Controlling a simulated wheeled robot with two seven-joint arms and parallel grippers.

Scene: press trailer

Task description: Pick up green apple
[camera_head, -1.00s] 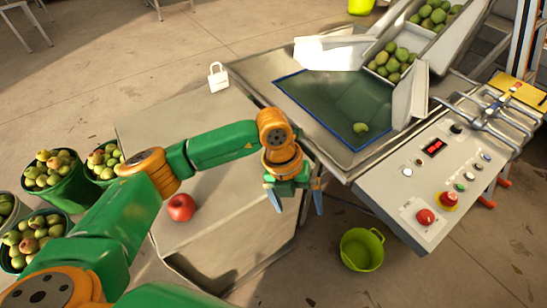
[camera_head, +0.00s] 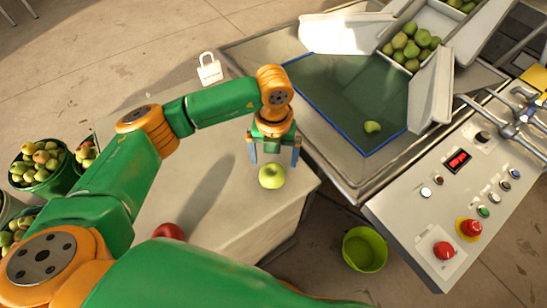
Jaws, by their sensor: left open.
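A green apple (camera_head: 271,176) sits on the grey box top (camera_head: 215,215), near its right end. My left gripper (camera_head: 273,160) is open above the box, its two fingers pointing down. In the picture the apple shows just below the fingers, partly between their tips; I cannot tell whether they touch it. Another green apple (camera_head: 372,127) lies on the dark mat (camera_head: 335,95) of the press table. My right gripper is not in view.
A red apple (camera_head: 168,232) on the box is partly hidden by my left arm. Baskets of apples (camera_head: 40,165) stand at the left. A chute holds apples (camera_head: 410,47). A control panel (camera_head: 450,190) and green bucket (camera_head: 364,249) are at the right.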

